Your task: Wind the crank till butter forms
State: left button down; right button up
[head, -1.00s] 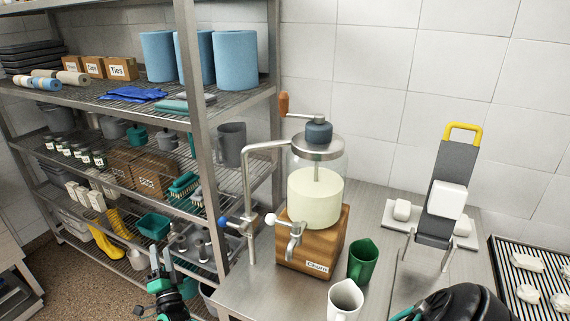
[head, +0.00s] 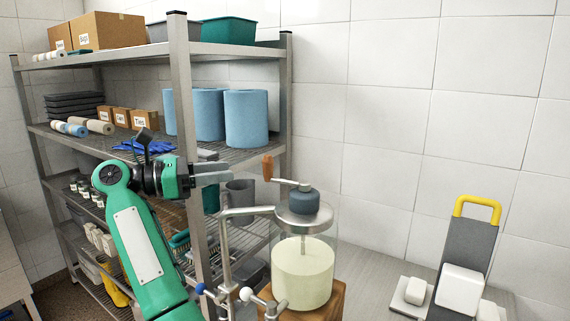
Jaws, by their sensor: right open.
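The churn has a glass jar (head: 303,272) with pale cream-coloured contents, on a wooden base (head: 328,302). A metal lid (head: 304,217) covers it, with a dark blue-grey hub (head: 304,201) on top. The crank arm (head: 287,182) runs left from the hub to an upright brown wooden handle (head: 267,168). My right gripper (head: 231,174) is open and empty. Its fingers point right, toward the handle, with a gap between in the picture. The fingers are seen nearly edge-on. My left gripper is out of view.
A metal shelf rack (head: 178,100) with blue rolls (head: 246,118) and boxes stands behind my right arm. A metal pipe (head: 247,211) runs beside the jar. A grey stand with a yellow handle (head: 478,205) and white blocks (head: 459,284) is at right. The wall side is clear.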

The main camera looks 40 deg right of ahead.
aim_at(270, 176)
jog(key=p+x, duration=0.3)
jog(key=x, duration=0.8)
jog(key=shift+s+d+p, duration=0.1)
jog(key=shift+d+p, duration=0.05)
jog(key=shift+p, duration=0.2)
jog(key=shift+d, duration=0.35)
jog(key=shift+s+d+f, duration=0.1)
jog(key=shift+s+d, duration=0.05)
jog(key=shift+d, duration=0.15)
grip_shut()
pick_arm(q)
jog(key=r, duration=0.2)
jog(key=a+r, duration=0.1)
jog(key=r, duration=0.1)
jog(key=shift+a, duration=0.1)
